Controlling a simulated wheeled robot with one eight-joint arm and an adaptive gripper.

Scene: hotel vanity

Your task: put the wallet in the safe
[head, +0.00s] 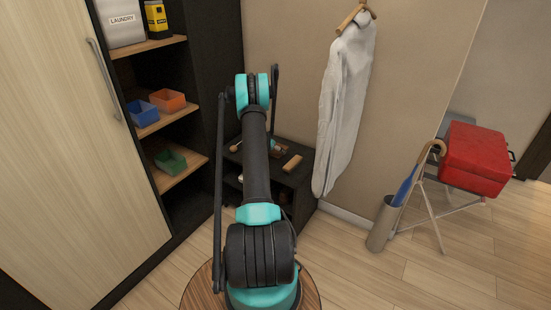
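I cannot make out a wallet for certain. A small tan-brown block (292,163) lies on top of the low dark cabinet (299,180), and I cannot tell whether it is the wallet. No safe can be told apart in this view. The cabinet has a dark open space below its top, partly hidden by my arm. My arm rises in the middle of the picture and covers part of the cabinet. A small teal piece shows just behind the arm above the cabinet top. I cannot see my gripper's fingers.
Left is a dark shelf unit with an orange bin (167,100), a blue bin (143,112) and a green bin (171,161), beside a pale door (70,150). A white garment (343,110) hangs right. A red case (476,158) rests on a folding stand near an umbrella holder (383,225).

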